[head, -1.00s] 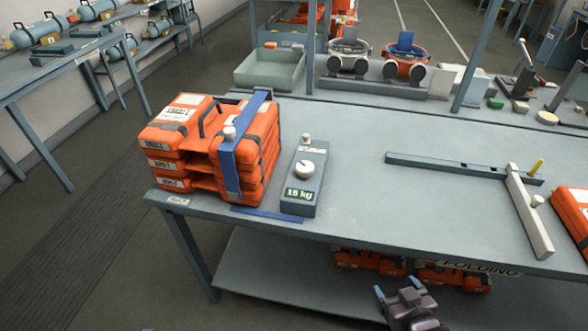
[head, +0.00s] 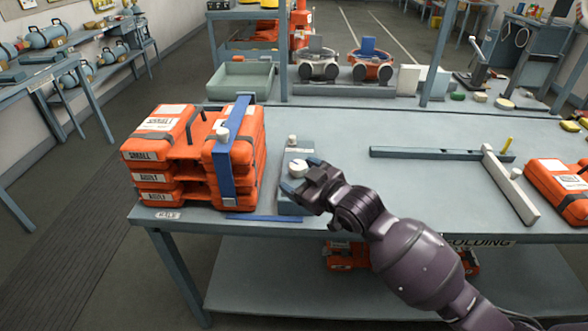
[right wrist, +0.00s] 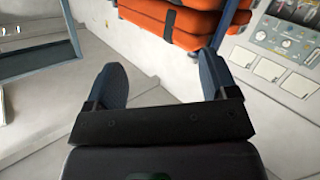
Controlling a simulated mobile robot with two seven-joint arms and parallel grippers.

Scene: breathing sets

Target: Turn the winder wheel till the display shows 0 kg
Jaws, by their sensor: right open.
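The winder (head: 294,150) is a small blue-grey box on the table, right of a stack of orange cases. Its white wheel (head: 292,167) is partly visible on top. My right gripper (head: 301,175) is at the winder's near end, close to the wheel, open with nothing between its fingers. It covers the display, so no reading shows. In the right wrist view the gripper's two blue fingers (right wrist: 165,85) are spread apart. I cannot tell whether a finger touches the winder. My left gripper is not in view.
Stacked orange cases (head: 165,155) with a blue strap (head: 226,150) stand close on the left. A thin blue strip (head: 265,217) lies along the front edge. A grey bar (head: 430,154) lies to the right, with bare table (head: 400,190) before it.

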